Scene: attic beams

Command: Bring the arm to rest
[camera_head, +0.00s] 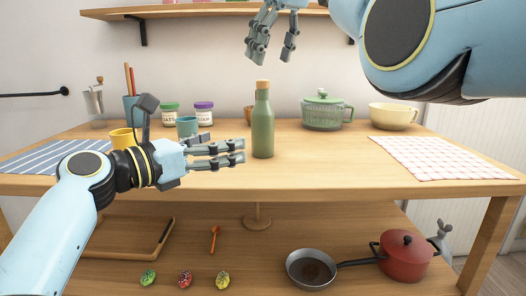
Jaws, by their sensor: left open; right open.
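My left gripper (243,152) reaches in from the left, in front of the tabletop, with its fingers pointing right. It is open and nothing shows between its fingers. A green bottle (263,125) with a cork-coloured top stands upright just beyond its fingertips; I cannot tell whether they touch. My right gripper (272,58) is high at the top of the view, fingers pointing down, above and behind the bottle in the picture. It is open and empty. The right arm crosses the top right corner.
The wooden table (330,160) holds a green pot (322,114), a cream bowl (393,117), a checked cloth (440,157), a striped cloth (50,155), a yellow mug (122,138) and jars. The lower shelf holds a frying pan (311,270) and red pot (405,262). The table's middle right is clear.

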